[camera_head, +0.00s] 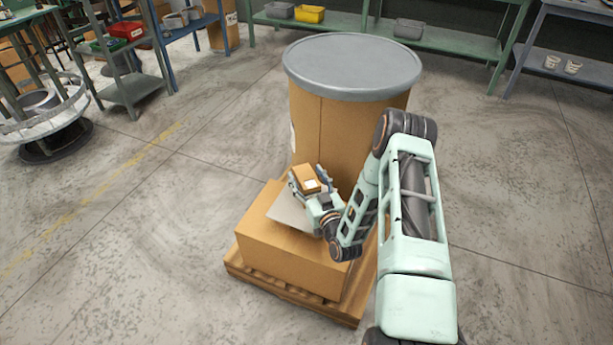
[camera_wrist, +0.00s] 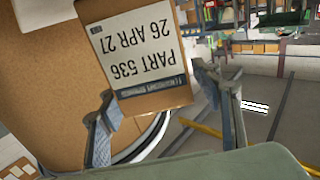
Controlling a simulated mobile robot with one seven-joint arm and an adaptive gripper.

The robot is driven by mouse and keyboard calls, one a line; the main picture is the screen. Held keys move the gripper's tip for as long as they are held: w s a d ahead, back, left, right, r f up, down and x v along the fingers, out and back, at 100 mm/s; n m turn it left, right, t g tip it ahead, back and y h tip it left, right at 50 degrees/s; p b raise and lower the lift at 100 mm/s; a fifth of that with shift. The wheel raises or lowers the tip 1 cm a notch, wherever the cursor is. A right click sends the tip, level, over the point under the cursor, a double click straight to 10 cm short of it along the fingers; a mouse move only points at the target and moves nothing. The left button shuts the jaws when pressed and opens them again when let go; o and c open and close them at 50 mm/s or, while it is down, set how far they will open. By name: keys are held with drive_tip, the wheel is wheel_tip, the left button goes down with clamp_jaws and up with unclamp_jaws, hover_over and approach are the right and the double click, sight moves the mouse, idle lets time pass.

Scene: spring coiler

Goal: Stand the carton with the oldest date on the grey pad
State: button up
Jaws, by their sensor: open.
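A small brown carton (camera_head: 305,176) shows at my gripper in the head view. In the wrist view the carton (camera_wrist: 145,15) fills the top centre, its base cut off by the frame. My gripper (camera_wrist: 166,112) is open, one finger on each side of the carton's labelled end. A light grey pad (camera_head: 287,210) lies on a large brown box, partly hidden by my gripper. I cannot tell whether the carton touches the pad. No other dated carton is visible.
The large box (camera_head: 285,260) sits on a wooden pallet (camera_head: 335,312). A tall brown drum (camera_head: 340,130) with a grey lid (camera_head: 352,60) stands close behind my gripper. Benches and shelves line the back. The floor at left is mostly clear.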

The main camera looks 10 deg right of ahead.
drive_tip(key=s, duration=0.4)
drive_tip(key=s+d+p, duration=0.1)
drive_tip(key=s, duration=0.2)
drive_tip(key=s+d, duration=0.1)
drive_tip(key=s, duration=0.3)
drive_tip(key=shift+s+p, duration=0.35)
